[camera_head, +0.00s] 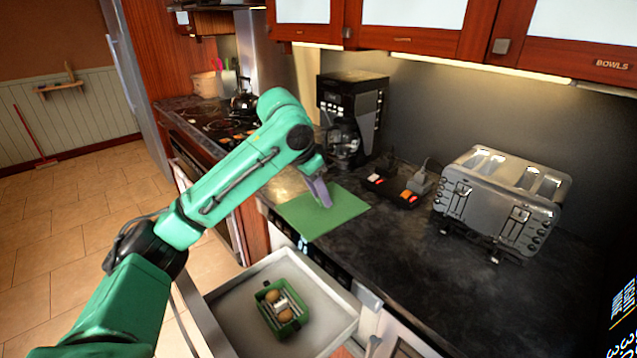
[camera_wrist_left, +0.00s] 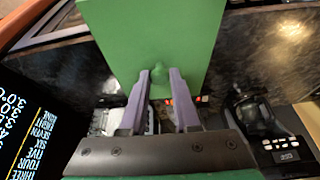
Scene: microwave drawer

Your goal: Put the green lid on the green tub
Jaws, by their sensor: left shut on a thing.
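The green lid (camera_head: 335,213) is a flat square panel at the counter's front edge, beside the coffee maker. My left gripper (camera_head: 322,196) is over it, with purple-grey fingers pointing down. In the left wrist view the fingers (camera_wrist_left: 160,78) are closed around the small green knob of the lid (camera_wrist_left: 150,35). I cannot tell whether the lid rests on the counter or hangs just above it. The green tub (camera_head: 272,317) sits in the open drawer, lower and nearer than the lid, with its top uncovered and brown round things inside. My right gripper is out of view.
The open light-grey drawer (camera_head: 232,338) juts out below the counter. A coffee maker (camera_head: 350,100) stands behind the lid. Small dark boxes with red lights (camera_head: 400,192) and a steel toaster (camera_head: 500,200) stand to the right. Dark counter (camera_head: 400,265) in front of the toaster is bare.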

